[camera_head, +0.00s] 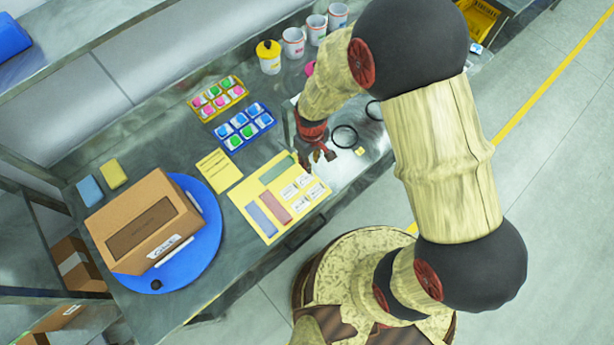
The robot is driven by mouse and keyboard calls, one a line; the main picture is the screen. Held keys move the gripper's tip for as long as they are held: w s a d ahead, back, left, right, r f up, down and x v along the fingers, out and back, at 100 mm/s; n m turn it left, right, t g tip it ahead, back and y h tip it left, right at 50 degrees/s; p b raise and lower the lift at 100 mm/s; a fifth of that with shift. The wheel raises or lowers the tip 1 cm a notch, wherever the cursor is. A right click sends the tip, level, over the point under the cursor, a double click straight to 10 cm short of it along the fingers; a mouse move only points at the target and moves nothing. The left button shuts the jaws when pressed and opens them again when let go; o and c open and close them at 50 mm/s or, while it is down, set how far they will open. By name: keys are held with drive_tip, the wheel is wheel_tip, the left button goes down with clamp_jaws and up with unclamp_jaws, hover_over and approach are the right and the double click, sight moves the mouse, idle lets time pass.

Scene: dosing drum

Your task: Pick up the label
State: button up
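Several small white labels (304,181) with dark print lie on the right part of a yellow sheet (249,186) on the grey bench. The sheet also bears green, red and blue strips. Which label the task means cannot be told. My gripper (316,159) hangs just above and beyond the sheet's upper right edge, close to the labels. Its dark red fingers look spread apart, with nothing visible between them. Another white label (173,246) is on the side of a cardboard box (150,196), which sits on a blue round turntable (208,243).
Yellow (206,105) and blue (230,139) trays of coloured pieces lie behind the sheet, with a yellow note (218,171) nearby. White tubs (293,42) stand at the back. A black ring (344,136) lies right of my gripper. Blue and yellow blocks lie left.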

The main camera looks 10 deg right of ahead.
sight(305, 178)
drive_tip(key=shift+s+a+f, duration=0.1)
drive_tip(key=shift+s+f, duration=0.05)
drive_tip(key=shift+f, duration=0.25)
wheel_tip(305, 178, down, 4)
drive_tip(key=shift+s+a+f+b, duration=0.1)
drive_tip(key=shift+b, duration=0.25)
drive_tip(key=shift+c, duration=0.4)
clamp_jaws()
